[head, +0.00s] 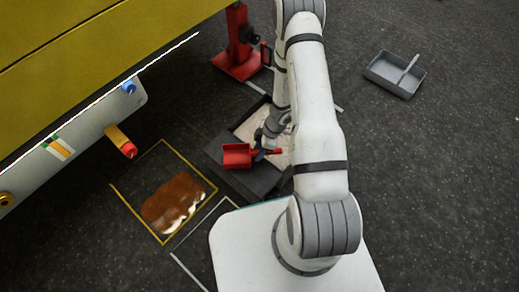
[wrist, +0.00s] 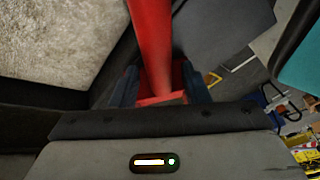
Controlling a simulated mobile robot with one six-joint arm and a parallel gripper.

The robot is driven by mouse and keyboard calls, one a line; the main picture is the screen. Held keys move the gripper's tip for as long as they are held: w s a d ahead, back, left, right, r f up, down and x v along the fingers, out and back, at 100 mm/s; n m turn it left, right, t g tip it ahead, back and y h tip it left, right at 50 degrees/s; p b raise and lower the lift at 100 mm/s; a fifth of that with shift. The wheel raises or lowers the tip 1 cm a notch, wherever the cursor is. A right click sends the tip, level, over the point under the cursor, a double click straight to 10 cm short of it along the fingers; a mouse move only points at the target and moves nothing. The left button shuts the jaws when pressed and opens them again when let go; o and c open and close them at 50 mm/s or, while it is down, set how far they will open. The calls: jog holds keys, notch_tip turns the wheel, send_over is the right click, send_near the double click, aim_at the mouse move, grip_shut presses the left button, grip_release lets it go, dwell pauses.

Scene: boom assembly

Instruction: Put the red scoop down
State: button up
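The red scoop (head: 237,155) shows in the head view over the dark bin, its pan toward the left and its handle toward my gripper (head: 264,152). In the wrist view the red scoop (wrist: 152,40) runs up from between the two dark fingers of my gripper (wrist: 160,88), which are closed on its handle. Whether the scoop touches the bin or hangs just above it, I cannot tell. My forearm hides part of the bin in the head view.
The dark bin (head: 245,183) holds pale granular material (head: 250,127). A brown spill (head: 175,203) lies inside a yellow floor outline at left. A red stand (head: 237,62) is behind, a grey tray (head: 395,76) at far right. A yellow structure overhangs the left.

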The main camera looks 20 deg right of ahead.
jog(key=shift+o, duration=0.3)
jog(key=w+d+r+m+t+h+p, duration=0.2)
jog(key=w+d+r, duration=0.15)
jog(key=r, duration=0.85)
jog(key=w+d+r+m+t+h+p, duration=0.2)
jog(key=w+d+r+m+h+p, duration=0.15)
jog(key=r, duration=0.85)
jog(key=w+d+r+m+t+h+p, duration=0.2)
jog(key=w+d+r, duration=0.15)
jog(key=r, duration=0.85)
jog(key=s+r+m+g, duration=0.1)
jog(key=s+r+m, duration=0.4)
jog(key=s+r, duration=0.55)
jog(key=s+a+r+m+g+y, duration=0.2)
jog(key=s+a, duration=0.7)
jog(key=s, duration=0.5)
jog(key=shift+a+r+m+g+y, duration=0.25)
jog(key=shift+r+m+g+y, duration=0.1)
jog(key=shift+r, duration=0.35)
jog(key=shift+r, duration=0.1)
